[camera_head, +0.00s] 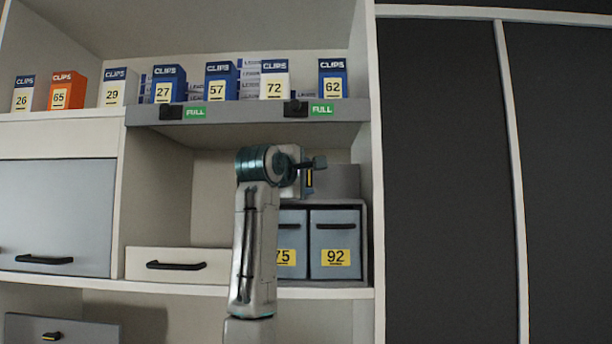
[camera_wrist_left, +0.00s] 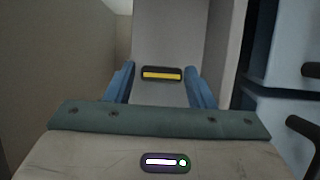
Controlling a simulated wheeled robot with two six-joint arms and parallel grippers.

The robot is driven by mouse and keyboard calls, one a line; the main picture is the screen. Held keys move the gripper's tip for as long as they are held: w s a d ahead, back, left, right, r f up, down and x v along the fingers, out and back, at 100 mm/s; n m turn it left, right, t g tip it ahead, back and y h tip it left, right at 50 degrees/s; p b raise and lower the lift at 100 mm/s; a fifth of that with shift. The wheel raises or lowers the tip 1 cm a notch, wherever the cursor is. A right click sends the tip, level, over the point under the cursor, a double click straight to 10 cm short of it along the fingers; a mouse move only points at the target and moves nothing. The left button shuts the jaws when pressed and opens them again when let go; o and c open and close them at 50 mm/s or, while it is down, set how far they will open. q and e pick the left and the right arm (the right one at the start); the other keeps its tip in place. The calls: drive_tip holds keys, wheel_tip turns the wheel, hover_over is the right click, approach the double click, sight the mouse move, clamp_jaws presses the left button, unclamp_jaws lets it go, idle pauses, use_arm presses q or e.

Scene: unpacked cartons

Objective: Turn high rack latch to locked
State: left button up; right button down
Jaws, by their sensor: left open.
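My left gripper (camera_head: 306,172) is raised in front of the open bay below the high shelf. In the left wrist view its two blue fingers (camera_wrist_left: 161,88) are apart, with nothing clasped between them. Beyond them a dark slot with a yellow bar (camera_wrist_left: 161,74) lies on a pale grey surface. No part is plainly marked as the latch, and I cannot tell whether it is locked. Two black blocks (camera_head: 172,112) (camera_head: 296,108) sit on the grey shelf edge (camera_head: 245,112), each beside a green FULL label. My right gripper is not in view.
Numbered CLIPS boxes (camera_head: 331,80) line the shelf above my arm. A grey box (camera_head: 340,182) sits above bins (camera_head: 335,242) labelled 75 and 92. A pale drawer (camera_head: 200,265) is at lower left. Dark panels (camera_head: 445,180) stand to the right.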

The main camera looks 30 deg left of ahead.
use_arm(q)
drive_tip(key=shift+w+f, duration=0.1)
drive_tip(key=c, duration=0.5)
drive_tip(key=shift+c, duration=1)
drive_tip(key=shift+r+m+g, duration=0.2)
drive_tip(key=shift+m+g, duration=0.1)
drive_tip(key=shift+m, duration=0.5)
drive_tip(key=m+g+p, duration=0.1)
drive_tip(key=m, duration=0.2)
drive_tip(key=shift+r+m+g, duration=0.15)
drive_tip(key=shift+m+g, duration=0.15)
drive_tip(key=shift+g, duration=0.1)
drive_tip(key=m+y, duration=0.1)
drive_tip(key=m+g+p, duration=0.1)
drive_tip(key=m, duration=0.1)
drive_tip(key=shift+d+r+g+y, duration=0.1)
drive_tip(key=shift+d+g+y, duration=0.05)
drive_tip(key=shift+g+y, duration=0.2)
drive_tip(key=m+g+y, duration=0.1)
drive_tip(key=m, duration=0.1)
drive_tip(key=shift+m+p, duration=0.3)
drive_tip(key=shift+p, duration=0.05)
drive_tip(key=shift+w+d+m+g+y, duration=0.1)
drive_tip(key=shift+m+g+y, duration=0.55)
drive_tip(key=shift+m, duration=0.65)
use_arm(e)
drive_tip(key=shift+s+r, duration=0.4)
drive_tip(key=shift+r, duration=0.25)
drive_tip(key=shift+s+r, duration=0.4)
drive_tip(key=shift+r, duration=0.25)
